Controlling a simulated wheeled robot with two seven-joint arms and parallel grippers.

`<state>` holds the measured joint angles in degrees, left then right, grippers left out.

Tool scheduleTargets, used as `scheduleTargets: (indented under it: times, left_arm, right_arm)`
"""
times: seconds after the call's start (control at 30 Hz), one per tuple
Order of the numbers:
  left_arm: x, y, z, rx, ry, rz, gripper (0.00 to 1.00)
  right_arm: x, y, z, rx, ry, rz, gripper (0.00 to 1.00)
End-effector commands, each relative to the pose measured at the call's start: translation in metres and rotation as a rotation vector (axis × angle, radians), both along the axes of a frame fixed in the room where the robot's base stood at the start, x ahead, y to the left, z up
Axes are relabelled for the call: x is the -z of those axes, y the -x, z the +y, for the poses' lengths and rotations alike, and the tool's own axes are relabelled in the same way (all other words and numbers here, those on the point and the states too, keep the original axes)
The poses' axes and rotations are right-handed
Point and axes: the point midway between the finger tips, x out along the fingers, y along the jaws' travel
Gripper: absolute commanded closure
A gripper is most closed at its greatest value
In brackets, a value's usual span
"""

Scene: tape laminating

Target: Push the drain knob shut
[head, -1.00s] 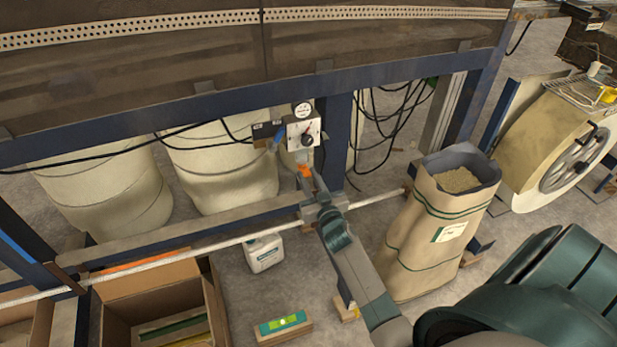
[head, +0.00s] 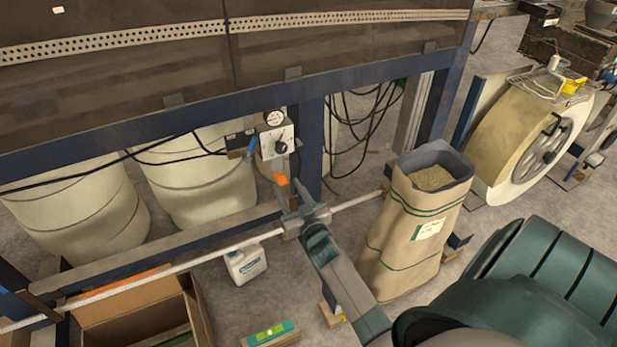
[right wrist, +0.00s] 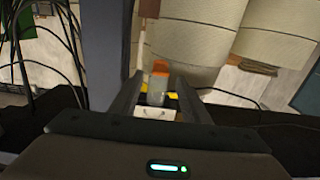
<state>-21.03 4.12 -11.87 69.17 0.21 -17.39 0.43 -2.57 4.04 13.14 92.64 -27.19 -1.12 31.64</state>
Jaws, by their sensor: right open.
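An orange-tipped knob (head: 281,180), which I take to be the drain knob, sits below the control box on the blue frame. In the right wrist view its orange top and grey body (right wrist: 158,82) show between the two fingers. My right gripper (head: 291,194) is open, with its fingertips close to the knob in the head view. I cannot tell whether a finger touches it. The lower part of the knob is partly hidden by the gripper. My left gripper is not in view.
The white control box (head: 277,142) with a dial is just above. Black cables (head: 365,125) hang to its right. A large paper sack (head: 417,220) stands right of my arm. A white jug (head: 246,264) and a cardboard box (head: 130,318) are on the floor at left.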

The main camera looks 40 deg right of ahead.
Motion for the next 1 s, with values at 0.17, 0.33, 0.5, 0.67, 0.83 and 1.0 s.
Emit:
scheduleTargets:
  times: [0.17,0.33,0.5,0.67,0.83,1.0]
  left_arm:
    - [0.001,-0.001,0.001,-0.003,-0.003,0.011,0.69]
    - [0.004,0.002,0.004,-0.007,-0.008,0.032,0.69]
    - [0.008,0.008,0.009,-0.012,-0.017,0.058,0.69]
    - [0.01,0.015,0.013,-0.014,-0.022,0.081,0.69]
    - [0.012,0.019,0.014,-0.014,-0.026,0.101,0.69]
    - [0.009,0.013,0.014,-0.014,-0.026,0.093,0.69]
  right_arm:
    - [0.002,0.032,0.008,0.0,-0.002,0.001,0.58]
    - [0.002,0.065,0.016,0.001,-0.002,0.001,0.58]
    - [0.002,0.098,0.023,0.001,-0.001,0.002,0.58]
    - [0.001,0.123,0.029,0.001,-0.002,0.001,0.58]
    - [0.0,0.138,0.033,0.001,-0.001,0.0,0.58]
    - [0.0,0.143,0.034,0.001,-0.001,-0.001,0.58]
